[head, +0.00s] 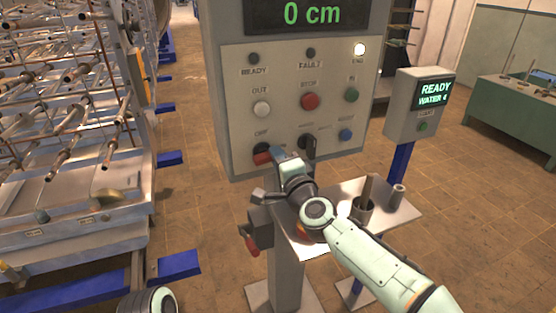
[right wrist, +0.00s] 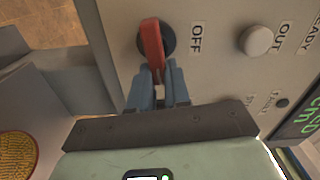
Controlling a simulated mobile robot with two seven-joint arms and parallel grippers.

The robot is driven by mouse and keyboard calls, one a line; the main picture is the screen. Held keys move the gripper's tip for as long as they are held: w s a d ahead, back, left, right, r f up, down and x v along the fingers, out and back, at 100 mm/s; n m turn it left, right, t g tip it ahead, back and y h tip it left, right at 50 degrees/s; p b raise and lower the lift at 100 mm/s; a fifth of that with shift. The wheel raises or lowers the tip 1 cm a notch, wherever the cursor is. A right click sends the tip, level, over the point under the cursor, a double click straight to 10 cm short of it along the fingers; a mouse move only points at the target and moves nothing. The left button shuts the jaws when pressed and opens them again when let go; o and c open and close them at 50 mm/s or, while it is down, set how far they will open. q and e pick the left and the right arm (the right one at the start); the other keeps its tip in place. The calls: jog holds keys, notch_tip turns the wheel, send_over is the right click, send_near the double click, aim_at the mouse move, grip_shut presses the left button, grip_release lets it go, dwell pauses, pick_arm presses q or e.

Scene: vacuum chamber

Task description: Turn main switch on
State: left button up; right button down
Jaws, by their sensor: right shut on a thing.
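The main switch is a red handle on a black round base (head: 262,157), at the lower left of the grey control panel, under the label OFF. In the right wrist view the red handle (right wrist: 152,45) lies roughly level across the panel, beside the word OFF. My right gripper (head: 280,158) reaches it from the right. Its blue-grey fingers (right wrist: 160,78) are shut on the near end of the handle, one on each side. The fingertips hide part of that end. My left gripper is not in view.
The panel (head: 230,85) has a white OUT button (head: 262,108), a red STOP button (head: 309,101), a green and a blue button. A black knob (head: 307,142) sits close right of my gripper. A small shelf (head: 345,190) holds a cup below. One upper-right lamp (head: 359,49) is lit.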

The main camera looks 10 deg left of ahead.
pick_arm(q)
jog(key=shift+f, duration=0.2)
pick_arm(e)
jog(key=shift+m, duration=0.6)
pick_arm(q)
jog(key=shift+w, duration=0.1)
pick_arm(e)
jog(key=c, duration=1.3)
grip_release()
jog(key=shift+o, duration=1.1)
jog(key=shift+f, duration=0.1)
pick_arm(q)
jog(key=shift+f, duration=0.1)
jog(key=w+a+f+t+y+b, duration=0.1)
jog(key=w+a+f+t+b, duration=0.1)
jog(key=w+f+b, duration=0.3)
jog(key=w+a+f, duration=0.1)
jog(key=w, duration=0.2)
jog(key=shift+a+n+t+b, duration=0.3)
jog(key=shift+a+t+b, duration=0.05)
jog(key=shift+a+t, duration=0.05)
pick_arm(e)
jog(key=v, duration=1.3)
